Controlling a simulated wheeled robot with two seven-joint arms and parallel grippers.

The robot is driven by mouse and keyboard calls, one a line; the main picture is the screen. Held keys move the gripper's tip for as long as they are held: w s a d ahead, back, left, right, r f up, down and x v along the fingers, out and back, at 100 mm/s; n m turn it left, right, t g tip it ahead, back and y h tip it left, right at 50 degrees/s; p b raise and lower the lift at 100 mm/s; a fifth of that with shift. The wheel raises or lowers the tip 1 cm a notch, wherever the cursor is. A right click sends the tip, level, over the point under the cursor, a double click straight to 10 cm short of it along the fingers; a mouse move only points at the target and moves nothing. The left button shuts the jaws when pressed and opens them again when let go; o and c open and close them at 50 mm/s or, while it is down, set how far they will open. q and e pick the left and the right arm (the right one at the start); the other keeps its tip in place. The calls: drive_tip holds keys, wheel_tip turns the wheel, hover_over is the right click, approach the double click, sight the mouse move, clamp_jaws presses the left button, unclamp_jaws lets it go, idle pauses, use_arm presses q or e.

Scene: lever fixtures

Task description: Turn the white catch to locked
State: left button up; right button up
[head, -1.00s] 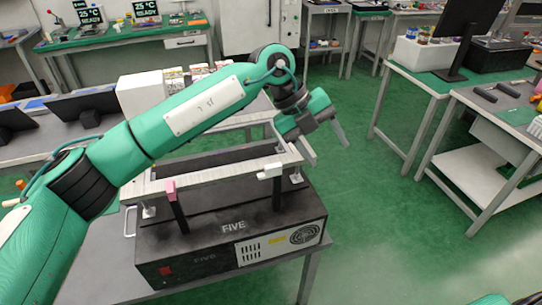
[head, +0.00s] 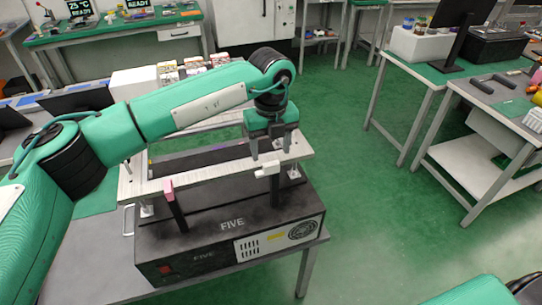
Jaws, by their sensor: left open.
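The white catch (head: 267,170) is a small pale lever on the front rail of a raised frame (head: 215,176), near its right end. A pink catch (head: 169,189) sits on the same rail further left. My left gripper (head: 271,156) points down just above and behind the white catch. Its fingers are apart, with nothing seen between them. I cannot tell whether a finger touches the rail. My right gripper is not in view; only a bit of my right arm (head: 475,292) shows at the bottom right.
The frame stands on a black box (head: 200,235) marked FIVE, on a grey table (head: 90,265). A monitor (head: 75,100) and small boxes lie behind my left arm. Green floor is free to the right, before another bench (head: 480,100).

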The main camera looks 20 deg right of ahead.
sight(271, 164)
use_arm(q)
wheel_tip(271, 164, down, 4)
drive_tip(key=shift+r, duration=0.25)
drive_tip(key=shift+f+p, duration=0.3)
drive_tip(key=shift+f, duration=0.1)
use_arm(e)
drive_tip(key=shift+s+d, duration=0.2)
drive_tip(key=shift+s, duration=0.55)
use_arm(q)
drive_tip(key=shift+c, duration=0.4)
use_arm(e)
drive_tip(key=shift+w, duration=0.1)
